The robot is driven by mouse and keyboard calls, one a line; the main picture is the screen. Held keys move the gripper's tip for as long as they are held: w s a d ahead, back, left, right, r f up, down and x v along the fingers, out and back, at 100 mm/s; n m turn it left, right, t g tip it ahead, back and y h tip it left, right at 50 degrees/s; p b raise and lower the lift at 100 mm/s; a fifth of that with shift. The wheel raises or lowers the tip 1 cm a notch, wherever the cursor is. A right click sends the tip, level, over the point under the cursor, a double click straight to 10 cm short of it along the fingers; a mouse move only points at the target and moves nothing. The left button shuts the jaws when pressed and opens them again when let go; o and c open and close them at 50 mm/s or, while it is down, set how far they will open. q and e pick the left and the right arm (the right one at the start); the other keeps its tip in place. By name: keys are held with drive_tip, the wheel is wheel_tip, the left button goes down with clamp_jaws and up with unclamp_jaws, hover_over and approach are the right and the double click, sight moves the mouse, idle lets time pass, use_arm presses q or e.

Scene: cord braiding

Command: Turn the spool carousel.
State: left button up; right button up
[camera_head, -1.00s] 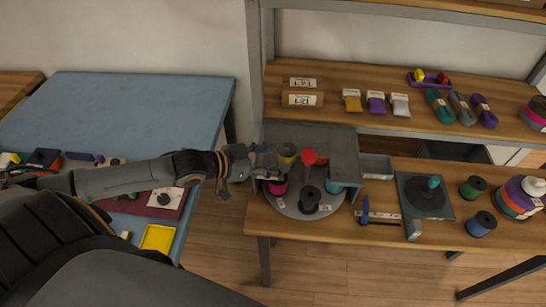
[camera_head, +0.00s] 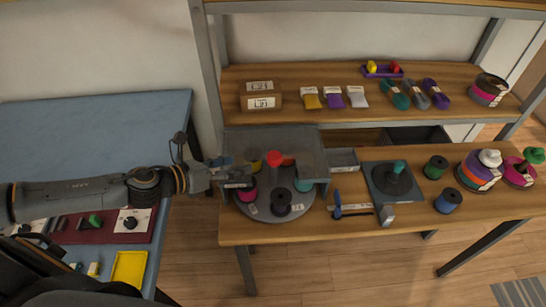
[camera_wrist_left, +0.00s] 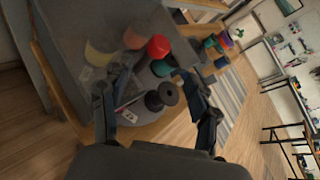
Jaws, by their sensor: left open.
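The spool carousel (camera_head: 262,212) is a round grey turntable on the wooden bench, partly under a grey hood (camera_head: 316,150). My left gripper (camera_head: 239,173) is open at the carousel's left side, above the magenta spool, apart from the knob. In the left wrist view its fingers (camera_wrist_left: 152,74) spread with the black spool (camera_wrist_left: 164,96) beyond them.
Right of the carousel are a small grey tray (camera_head: 344,160), a blue tool (camera_head: 338,205) and a dark plate with a teal-topped peg (camera_head: 393,180). A blue table (camera_head: 110,118) is at left.

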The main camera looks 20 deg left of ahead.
sight(271, 157)
use_arm(q)
drive_tip(key=m, duration=0.2)
drive_tip(key=m+p, duration=0.1)
drive_tip(key=m, duration=0.1)
drive_tip(key=shift+w+d+r, duration=0.1)
drive_tip(key=shift+w+d, duration=0.05)
drive_tip(key=shift+w, duration=0.15)
drive_tip(key=p+x, duration=0.4)
drive_tip(key=x, duration=0.8)
drive_tip(key=shift+s+p, duration=0.15)
drive_tip(key=shift+p, duration=0.2)
drive_tip(key=shift+w+d+f, duration=0.3)
drive_tip(key=shift+w+f, duration=0.05)
drive_tip(key=shift+w, duration=0.05)
clamp_jaws()
